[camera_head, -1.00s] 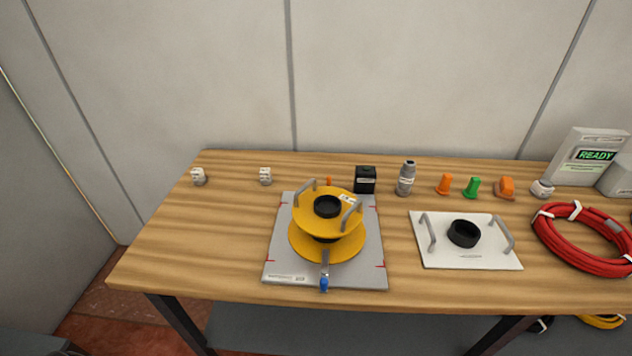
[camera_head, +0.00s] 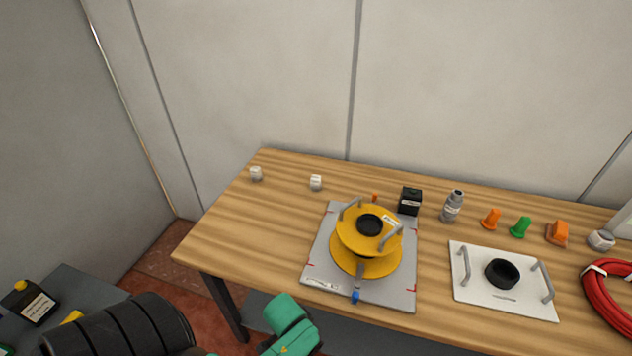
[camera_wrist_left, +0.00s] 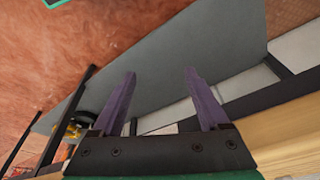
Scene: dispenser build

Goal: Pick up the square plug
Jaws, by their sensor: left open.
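An orange block-shaped plug (camera_head: 557,233) stands at the right back of the table in the head view; it looks like the square plug. A slimmer orange plug (camera_head: 490,218) and a green plug (camera_head: 521,226) stand to its left. My left gripper (camera_wrist_left: 160,72) is open and empty in the left wrist view, with its fingers spread over the floor and the grey shelf below the table. No plug shows in that view. Green and black parts of my arm show at the bottom of the head view, far from the plugs. My right gripper is not in view.
A yellow reel (camera_head: 368,243) stands on a grey plate (camera_head: 322,262). A white plate (camera_head: 470,291) with handles lies to its right. A black box (camera_head: 410,201), a grey bottle (camera_head: 453,206) and a red cable coil (camera_head: 597,300) are also on the table. The left table end is mostly clear.

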